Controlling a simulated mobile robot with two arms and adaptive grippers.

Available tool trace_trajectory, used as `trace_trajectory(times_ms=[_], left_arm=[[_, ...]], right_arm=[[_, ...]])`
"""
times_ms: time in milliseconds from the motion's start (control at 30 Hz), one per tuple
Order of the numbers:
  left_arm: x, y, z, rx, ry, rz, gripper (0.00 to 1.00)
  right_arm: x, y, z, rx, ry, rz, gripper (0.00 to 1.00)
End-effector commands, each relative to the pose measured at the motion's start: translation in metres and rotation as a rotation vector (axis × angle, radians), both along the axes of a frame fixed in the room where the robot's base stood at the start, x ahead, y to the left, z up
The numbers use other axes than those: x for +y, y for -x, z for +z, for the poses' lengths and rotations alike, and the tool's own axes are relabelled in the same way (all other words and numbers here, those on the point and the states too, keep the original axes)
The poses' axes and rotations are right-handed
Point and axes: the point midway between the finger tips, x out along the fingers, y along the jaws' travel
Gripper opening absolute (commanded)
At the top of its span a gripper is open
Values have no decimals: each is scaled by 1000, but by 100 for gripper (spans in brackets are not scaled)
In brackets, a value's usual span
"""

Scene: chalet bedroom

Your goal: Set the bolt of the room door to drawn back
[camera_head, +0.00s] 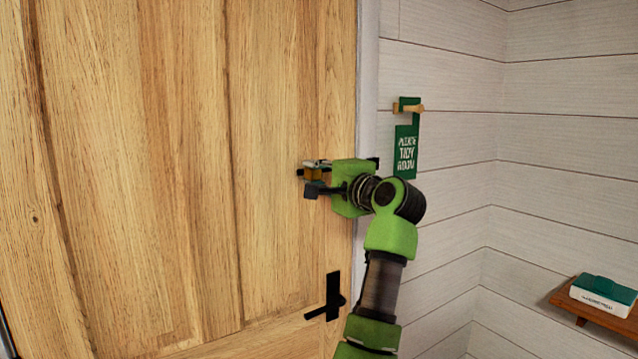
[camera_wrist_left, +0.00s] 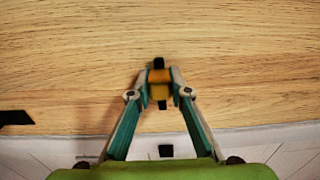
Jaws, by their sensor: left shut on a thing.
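The room door (camera_head: 180,120) is a light wooden panel door and looks closed against its white frame. My left gripper (camera_head: 313,176) is at the door's right side, above the handle, with its fingers closed around the small orange-brown knob of the bolt (camera_wrist_left: 160,88). In the left wrist view, black bolt parts show above and below the knob. A separate black piece (camera_wrist_left: 165,150), perhaps the keeper, sits on the white frame. Bare wood and frame show between it and the lower black part. In the head view the gripper hides much of the bolt. My right gripper is not in view.
A black door handle (camera_head: 332,297) is below the gripper, close to my left arm. A green sign (camera_head: 406,150) hangs from a wooden peg (camera_head: 412,108) on the white plank wall. A book (camera_head: 603,294) lies on a wooden shelf (camera_head: 572,298) at the lower right.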

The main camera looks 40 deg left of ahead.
Motion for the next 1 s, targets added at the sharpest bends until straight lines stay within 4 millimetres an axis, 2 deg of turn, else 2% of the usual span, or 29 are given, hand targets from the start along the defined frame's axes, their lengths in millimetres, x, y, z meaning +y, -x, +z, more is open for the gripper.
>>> trace_trajectory(times_ms=[233,267,300,333,733,867,1000], left_arm=[[3,3,-2,5,5,11,0],[3,3,-2,5,5,12,21],[3,3,-2,6,6,12,31],[3,3,-2,5,5,12,36],[-3,3,-1,2,3,6,36],[-19,9,-2,4,5,3,36],[-47,21,-2,2,6,3,36]], right_arm=[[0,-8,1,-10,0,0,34],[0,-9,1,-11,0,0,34],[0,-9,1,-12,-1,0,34],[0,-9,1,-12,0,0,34],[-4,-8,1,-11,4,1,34],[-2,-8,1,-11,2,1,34],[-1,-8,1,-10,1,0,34]])
